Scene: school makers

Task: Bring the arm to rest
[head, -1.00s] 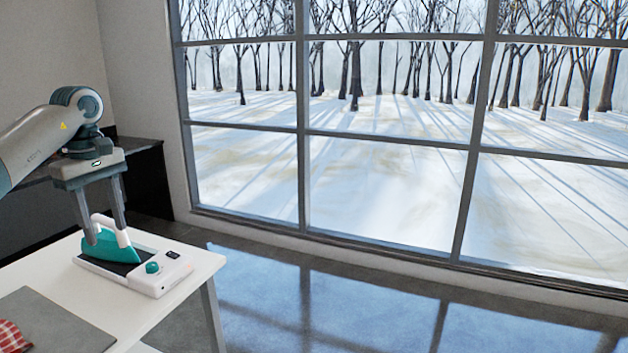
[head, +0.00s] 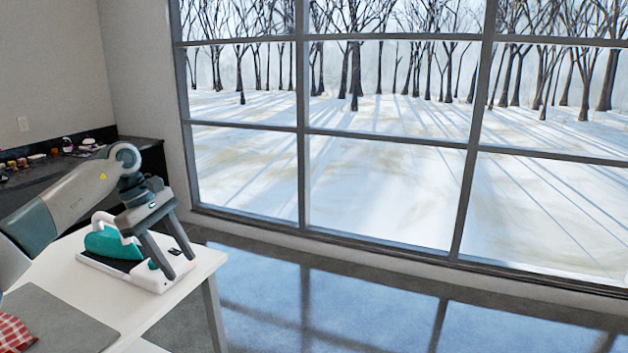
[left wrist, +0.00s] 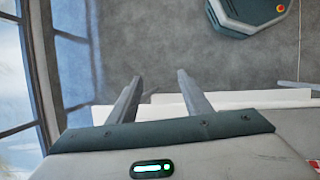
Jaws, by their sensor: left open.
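My left gripper (head: 181,266) is open and empty in the head view. Its fingers point down and right, in front of the right part of the iron's base. The teal and white iron (head: 107,242) rests on its white base (head: 90,261) on the white table, left of the fingers and apart from them. In the left wrist view the two fingers of my left gripper (left wrist: 160,82) stand apart with nothing between them. My right gripper is not in view.
The white table (head: 65,265) carries a grey mat (head: 50,325) and a red checkered cloth (head: 14,335). A dark counter (head: 40,175) with small items stands behind at the left. A large window (head: 390,190) and open floor (head: 320,310) lie to the right.

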